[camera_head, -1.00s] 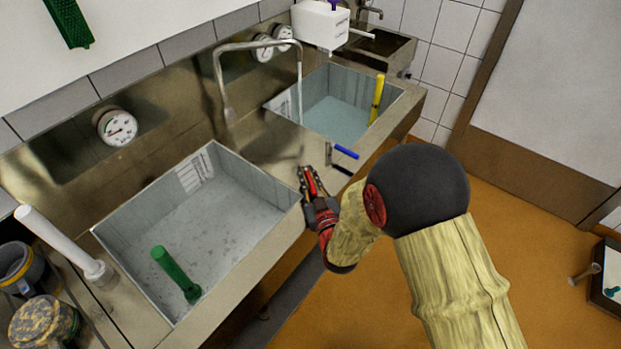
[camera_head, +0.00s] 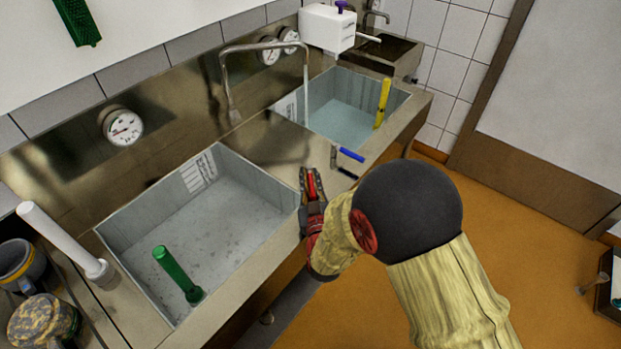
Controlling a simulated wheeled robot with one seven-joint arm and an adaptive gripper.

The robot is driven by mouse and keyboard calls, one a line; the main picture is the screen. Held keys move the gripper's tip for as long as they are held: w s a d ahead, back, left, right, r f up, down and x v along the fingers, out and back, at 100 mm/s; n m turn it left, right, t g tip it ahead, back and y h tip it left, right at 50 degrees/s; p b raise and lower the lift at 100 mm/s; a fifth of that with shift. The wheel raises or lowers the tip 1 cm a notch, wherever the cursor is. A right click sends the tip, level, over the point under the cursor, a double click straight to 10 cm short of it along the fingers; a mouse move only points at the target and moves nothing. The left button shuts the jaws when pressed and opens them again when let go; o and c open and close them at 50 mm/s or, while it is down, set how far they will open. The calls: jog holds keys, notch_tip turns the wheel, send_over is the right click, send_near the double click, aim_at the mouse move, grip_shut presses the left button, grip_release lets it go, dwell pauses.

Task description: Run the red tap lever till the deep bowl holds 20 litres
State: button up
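Two steel bowls stand side by side. The left bowl (camera_head: 270,178) has a green standpipe (camera_head: 178,272) and a printed scale (camera_head: 198,172) on its wall. The right bowl (camera_head: 393,86) has a yellow standpipe (camera_head: 382,103) and bluish water (camera_head: 340,118). I cannot tell which is the deep one. The tap spout (camera_head: 262,46) bends over the near end of the right bowl; a thin pale line hangs from its tip. My gripper (camera_head: 312,178) is at the front ledge between the bowls. Red shows between its fingers; I cannot tell lever from gripper. A blue lever (camera_head: 350,155) is just right of it.
A round dial (camera_head: 122,126) is on the splashback, with two more dials (camera_head: 269,50) behind the spout. A white pipe (camera_head: 62,240) and two tubs (camera_head: 42,322) stand at the left. A white dispenser (camera_head: 327,26) hangs at the back. Orange floor is open at right.

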jog(key=o, duration=0.4)
jog(key=v, duration=1.2)
jog(key=shift+c, duration=0.5)
